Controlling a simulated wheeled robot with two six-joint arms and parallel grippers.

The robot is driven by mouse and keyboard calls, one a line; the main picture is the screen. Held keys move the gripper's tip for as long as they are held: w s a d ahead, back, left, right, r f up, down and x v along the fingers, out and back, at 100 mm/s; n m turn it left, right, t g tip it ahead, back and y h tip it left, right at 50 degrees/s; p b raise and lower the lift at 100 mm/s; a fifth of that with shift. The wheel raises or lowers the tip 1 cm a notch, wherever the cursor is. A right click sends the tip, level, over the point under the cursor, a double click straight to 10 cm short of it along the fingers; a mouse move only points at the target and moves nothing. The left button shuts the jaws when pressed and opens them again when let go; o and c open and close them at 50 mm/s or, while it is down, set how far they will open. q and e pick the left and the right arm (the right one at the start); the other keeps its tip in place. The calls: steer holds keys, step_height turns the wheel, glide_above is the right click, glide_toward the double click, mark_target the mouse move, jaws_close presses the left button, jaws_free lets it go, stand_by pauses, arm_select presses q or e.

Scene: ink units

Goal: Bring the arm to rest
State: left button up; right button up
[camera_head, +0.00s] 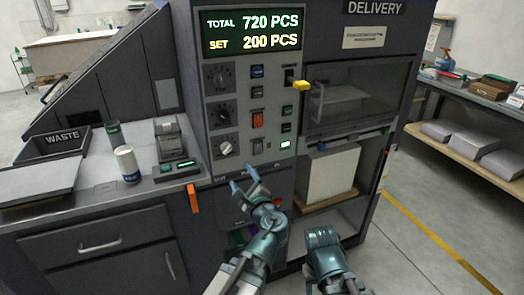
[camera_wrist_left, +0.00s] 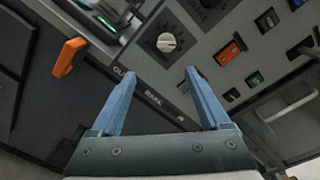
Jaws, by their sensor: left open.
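My left gripper (camera_head: 243,179) is in front of the lower edge of the machine's control panel (camera_head: 208,118), its two blue fingers spread apart. In the left wrist view the open fingers (camera_wrist_left: 158,80) point toward the panel with nothing between them. A white-capped dial (camera_head: 225,148) sits just above the gripper; it also shows in the left wrist view (camera_wrist_left: 167,42), beyond the fingertips and apart from them. My right arm shows at the bottom centre, with no fingers visible.
An orange handle (camera_head: 193,199) sticks out left of my left gripper. A counter carries a waste bin (camera_head: 62,141), a white cylinder (camera_head: 127,163) and a small device (camera_head: 173,145). Open floor lies to the right.

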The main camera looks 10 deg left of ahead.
arm_select(q)
steer(key=s+d+f+n+g+h+p, duration=0.2)
steer(key=s+f+n+g+h+p, duration=0.15)
steer(key=s+f+n+g, duration=0.55)
steer(key=s+d+f+n+g+h+p, duration=0.3)
steer(key=s+d+n+g+h+p, duration=0.1)
steer(key=s+d, duration=0.6)
steer(key=shift+s+d+f+n+g+h, duration=0.35)
steer(key=shift+d+n+g+h, duration=0.45)
steer(key=shift+d+n, duration=0.35)
